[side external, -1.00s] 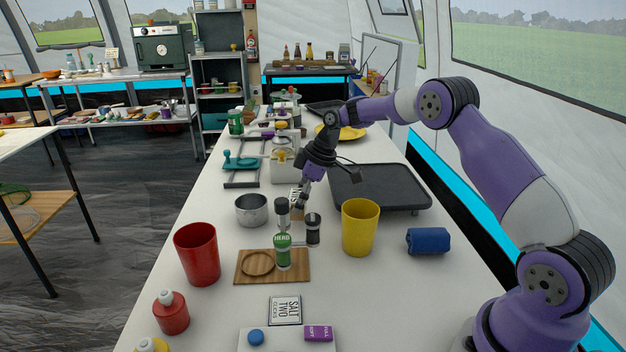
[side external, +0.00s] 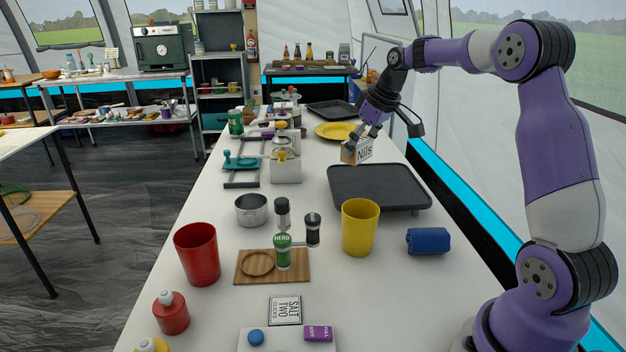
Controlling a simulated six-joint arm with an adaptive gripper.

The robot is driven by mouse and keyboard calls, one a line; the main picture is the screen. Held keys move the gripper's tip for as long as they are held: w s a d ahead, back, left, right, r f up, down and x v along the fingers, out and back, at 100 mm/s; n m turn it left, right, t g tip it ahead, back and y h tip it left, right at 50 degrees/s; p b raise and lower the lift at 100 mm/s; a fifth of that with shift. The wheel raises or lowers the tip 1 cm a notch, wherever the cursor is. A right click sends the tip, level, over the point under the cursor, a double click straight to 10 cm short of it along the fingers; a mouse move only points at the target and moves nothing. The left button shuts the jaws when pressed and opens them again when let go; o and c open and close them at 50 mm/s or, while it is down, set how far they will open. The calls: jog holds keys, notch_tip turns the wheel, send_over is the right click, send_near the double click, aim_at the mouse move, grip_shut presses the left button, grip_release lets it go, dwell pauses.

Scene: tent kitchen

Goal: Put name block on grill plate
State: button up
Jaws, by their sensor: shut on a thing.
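The name block (side external: 364,151) is a small wooden block with a white face reading "Nils". My gripper (side external: 356,144) is shut on it and holds it in the air, slightly tilted, with the lettered face toward the camera. The grill plate (side external: 378,187) is a dark, flat rectangular tray on the right half of the white table. In this view the block appears just above the far edge of the plate, apart from it. The exact height and depth cannot be told. The visible top of the plate is bare.
A yellow cup (side external: 360,228) stands in front of the plate, with a blue roll (side external: 428,241) to its right. Shakers and a green herb jar (side external: 283,252) stand left of the cup. A yellow plate (side external: 341,131) and another dark tray (side external: 332,109) lie behind.

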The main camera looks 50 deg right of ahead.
jog(key=d+f, duration=0.1)
jog(key=d, duration=0.1)
jog(key=d+f, duration=0.2)
jog(key=d, duration=0.1)
jog(key=s+d+f, duration=0.1)
jog(key=d+f, duration=0.1)
jog(key=d, duration=0.1)
jog(key=shift+d, duration=0.2)
jog(key=shift+d+f, duration=0.1)
jog(key=shift+f, duration=2.05)
jog(key=o, duration=0.9)
jog(key=shift+f, duration=0.15)
jog(key=shift+o, duration=0.2)
